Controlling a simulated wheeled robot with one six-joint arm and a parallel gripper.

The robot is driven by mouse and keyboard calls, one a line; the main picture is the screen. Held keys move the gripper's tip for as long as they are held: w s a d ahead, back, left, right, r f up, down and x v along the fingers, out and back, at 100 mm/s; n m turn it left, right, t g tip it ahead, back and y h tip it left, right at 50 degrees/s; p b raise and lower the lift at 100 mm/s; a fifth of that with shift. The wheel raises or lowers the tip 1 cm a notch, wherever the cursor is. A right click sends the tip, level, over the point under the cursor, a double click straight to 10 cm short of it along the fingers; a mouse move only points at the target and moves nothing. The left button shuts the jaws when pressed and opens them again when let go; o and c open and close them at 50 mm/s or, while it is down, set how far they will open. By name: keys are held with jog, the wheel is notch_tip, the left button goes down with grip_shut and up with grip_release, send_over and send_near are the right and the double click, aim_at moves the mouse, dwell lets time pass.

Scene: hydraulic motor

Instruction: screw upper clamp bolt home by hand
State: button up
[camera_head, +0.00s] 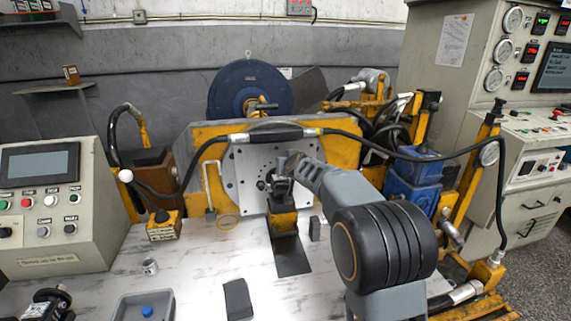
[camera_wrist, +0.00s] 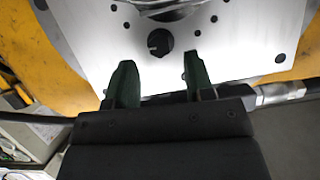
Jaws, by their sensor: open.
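In the wrist view a dark round bolt head (camera_wrist: 160,42) sits at the face of the pale metal plate (camera_wrist: 235,45). It looks like the clamp bolt, but how deep it sits I cannot tell. My gripper (camera_wrist: 158,61) is open, its two dark green fingertips apart and empty. The fingertips lie just short of the bolt head, one to each side of its line. Part of a round metal piece (camera_wrist: 170,10) shows at the top edge. In the head view the plate (camera_head: 245,180) stands upright on a yellow frame, and my gripper (camera_head: 279,184) is in front of it, hiding the bolt.
A black hose (camera_head: 390,152) arches across the frame. A yellow block (camera_head: 283,222) stands on the table (camera_head: 190,270) below my gripper. A grey tray (camera_head: 125,308) with a blue cap, a dark block (camera_head: 238,298) and a control console (camera_head: 50,215) lie nearer. The left table middle is mostly clear.

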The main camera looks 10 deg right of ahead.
jog(key=shift+x, duration=1.65)
grip_shut()
jog(key=shift+f, duration=0.1)
